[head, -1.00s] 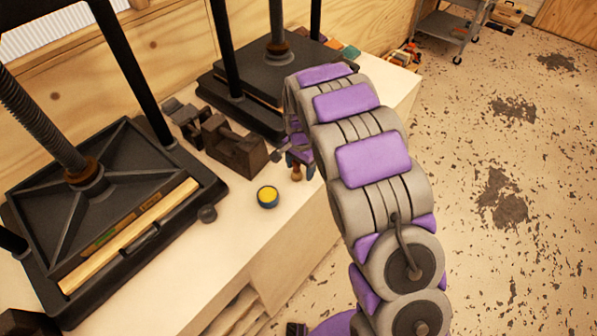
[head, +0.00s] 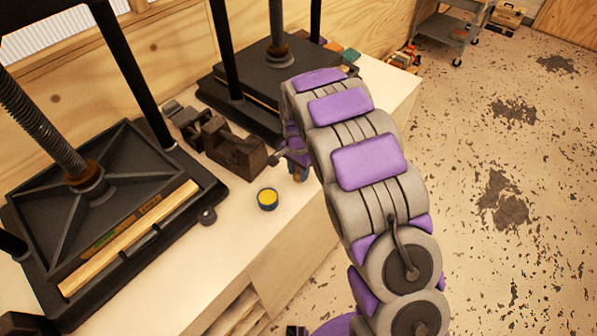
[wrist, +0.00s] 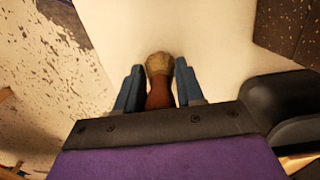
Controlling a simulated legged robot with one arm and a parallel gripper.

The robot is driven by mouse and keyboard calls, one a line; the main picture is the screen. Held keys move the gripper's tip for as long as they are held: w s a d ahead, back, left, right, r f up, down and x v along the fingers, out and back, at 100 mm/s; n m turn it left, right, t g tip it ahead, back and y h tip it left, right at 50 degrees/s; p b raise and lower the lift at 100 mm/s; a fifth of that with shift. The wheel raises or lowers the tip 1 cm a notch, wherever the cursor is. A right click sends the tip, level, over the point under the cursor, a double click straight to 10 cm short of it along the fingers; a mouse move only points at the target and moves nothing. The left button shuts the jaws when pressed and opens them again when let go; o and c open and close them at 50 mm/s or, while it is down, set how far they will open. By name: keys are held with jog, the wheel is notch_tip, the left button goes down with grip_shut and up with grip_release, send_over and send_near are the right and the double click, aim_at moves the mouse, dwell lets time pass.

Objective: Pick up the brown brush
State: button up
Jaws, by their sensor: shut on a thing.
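The brown brush (wrist: 160,85) stands between the two blue fingers of my gripper (wrist: 159,66) in the wrist view, with its pale tip showing beyond them. The fingers are shut on it. In the head view, my gripper (head: 296,165) is at the bench top near its right edge, and it mostly hides the brush there.
A small blue pot of yellow paint (head: 267,198) stands just left of my gripper. A dark block-like holder (head: 235,152) is behind it. Black presses stand at left (head: 110,205) and behind (head: 265,85). The pale bench top (head: 200,265) is clear in front.

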jog(key=shift+a, duration=0.55)
jog(key=shift+d+r, duration=0.15)
jog(key=shift+r, duration=0.2)
jog(key=r, duration=0.1)
jog(key=r+p, duration=0.1)
jog(key=r, duration=0.1)
jog(key=shift+d, duration=0.3)
jog(key=s+d+r+p, duration=0.1)
jog(key=s+d, duration=0.5)
jog(key=d, duration=0.8)
jog(key=shift+d+p, duration=0.25)
jog(key=shift+p, duration=0.55)
jog(key=shift+r, duration=0.1)
